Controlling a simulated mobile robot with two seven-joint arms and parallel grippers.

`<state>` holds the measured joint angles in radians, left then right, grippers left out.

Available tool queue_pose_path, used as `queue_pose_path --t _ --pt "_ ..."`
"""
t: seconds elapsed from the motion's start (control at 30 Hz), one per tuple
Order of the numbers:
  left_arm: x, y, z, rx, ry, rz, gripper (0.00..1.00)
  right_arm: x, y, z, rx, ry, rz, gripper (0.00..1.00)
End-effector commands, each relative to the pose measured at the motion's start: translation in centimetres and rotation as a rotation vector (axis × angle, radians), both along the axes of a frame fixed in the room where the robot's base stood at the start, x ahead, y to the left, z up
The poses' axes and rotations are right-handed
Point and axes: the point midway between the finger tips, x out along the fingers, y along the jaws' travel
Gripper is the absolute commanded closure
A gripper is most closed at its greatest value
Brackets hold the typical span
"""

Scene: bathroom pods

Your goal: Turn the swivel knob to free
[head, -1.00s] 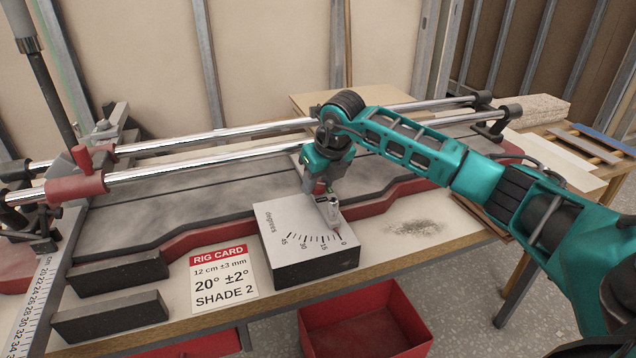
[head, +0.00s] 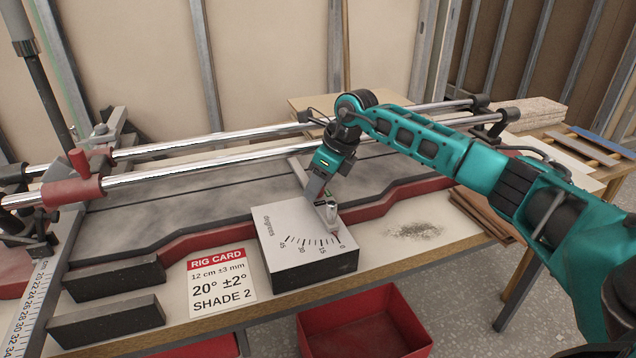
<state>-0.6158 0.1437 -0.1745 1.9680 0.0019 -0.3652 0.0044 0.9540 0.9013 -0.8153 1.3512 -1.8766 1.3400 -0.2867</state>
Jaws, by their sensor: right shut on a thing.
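A dark box with a pale top plate (head: 280,222) stands at the front of the bench. Its top has a fan of degree marks from 45 at the left to 0 at the right. My right gripper (head: 328,222) comes down over the back right part of this plate, near the low numbers. It is shut on a small part there, which I take for the swivel knob; the fingers hide most of it. No "free" mark is readable. My left gripper is not in view.
A rig card (head: 221,283) reading 20° ±2° lies left of the box. Two steel rails (head: 215,145) run behind it over the grey bed. A red bin (head: 365,325) is below the bench edge. Dark blocks (head: 107,322) lie at the left. Bare bench with grey dust (head: 415,231) is at the right.

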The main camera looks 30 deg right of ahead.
Motion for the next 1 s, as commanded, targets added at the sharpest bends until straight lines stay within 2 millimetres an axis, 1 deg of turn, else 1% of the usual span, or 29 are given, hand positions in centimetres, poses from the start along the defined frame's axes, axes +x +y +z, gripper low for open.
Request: queue_pose_path --t 0.03,0.37,0.4,0.6,0.67,0.9,1.0 --pt "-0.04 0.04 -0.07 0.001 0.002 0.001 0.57 0.12 -0.06 0.25 -0.001 -0.006 0.005 0.89" --pt "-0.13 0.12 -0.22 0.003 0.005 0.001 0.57 0.12 -0.04 0.26 -0.002 -0.007 0.007 0.89" --pt "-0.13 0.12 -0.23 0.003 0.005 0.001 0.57 0.12 -0.04 0.26 -0.002 -0.007 0.007 0.58" --pt "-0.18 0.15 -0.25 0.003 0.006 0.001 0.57 0.07 -0.03 0.16 -0.001 -0.004 0.006 0.39" --pt "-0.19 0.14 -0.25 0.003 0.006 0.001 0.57 0.05 -0.03 0.13 -0.001 -0.003 0.006 0.33" --pt "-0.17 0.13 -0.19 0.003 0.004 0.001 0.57 0.01 -0.02 0.14 -0.001 -0.002 0.006 0.33" --pt "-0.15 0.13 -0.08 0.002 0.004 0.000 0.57 -0.16 -0.20 0.74 -0.002 -0.003 0.005 0.33"
